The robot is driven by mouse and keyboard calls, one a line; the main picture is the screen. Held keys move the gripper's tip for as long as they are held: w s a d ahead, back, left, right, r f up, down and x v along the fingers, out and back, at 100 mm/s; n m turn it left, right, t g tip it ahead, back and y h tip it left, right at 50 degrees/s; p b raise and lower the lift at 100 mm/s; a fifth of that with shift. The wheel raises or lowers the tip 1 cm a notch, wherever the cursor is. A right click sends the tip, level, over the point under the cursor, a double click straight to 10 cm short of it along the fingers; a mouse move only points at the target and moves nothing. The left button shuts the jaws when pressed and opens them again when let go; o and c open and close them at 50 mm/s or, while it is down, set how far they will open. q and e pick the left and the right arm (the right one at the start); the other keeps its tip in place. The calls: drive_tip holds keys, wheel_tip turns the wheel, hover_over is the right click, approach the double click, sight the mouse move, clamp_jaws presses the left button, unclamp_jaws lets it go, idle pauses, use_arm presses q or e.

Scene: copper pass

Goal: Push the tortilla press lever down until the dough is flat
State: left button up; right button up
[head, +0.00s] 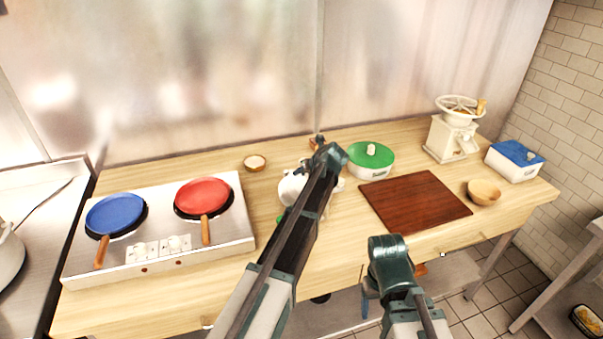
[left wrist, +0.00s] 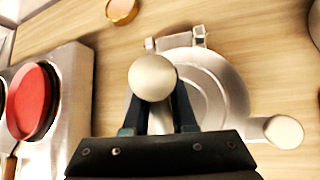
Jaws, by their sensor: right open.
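The silver tortilla press (head: 291,188) stands on the wooden counter, partly hidden by my left arm in the head view. In the left wrist view, its round plate (left wrist: 215,85) lies flat below, with a hinge at its top edge and a round-ended tab at lower right. A pale ball knob (left wrist: 152,77) is close to the camera, in front of my left gripper (left wrist: 160,105). The fingers stand either side of a light shaft below the knob; whether they grip it is unclear. No dough shows. My right gripper (head: 389,250) is open near the counter's front edge, its fingertips not clear.
Left of the press is a two-burner stove (head: 160,260) with a blue pan (head: 115,213) and a red pan (head: 204,196). Right are a green-lidded pot (head: 371,159), a cutting board (head: 415,202), a wooden bowl (head: 483,191) and a grinder (head: 452,138). A small bowl (head: 255,162) sits behind.

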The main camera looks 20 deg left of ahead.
use_arm(q)
drive_tip(key=o, duration=0.4)
drive_tip(key=shift+w, duration=0.3)
drive_tip(key=o, duration=0.4)
drive_tip(key=shift+s, duration=0.1)
drive_tip(key=shift+p+v, duration=4.85)
drive_tip(key=shift+v, duration=2.05)
drive_tip(key=shift+f, duration=0.15)
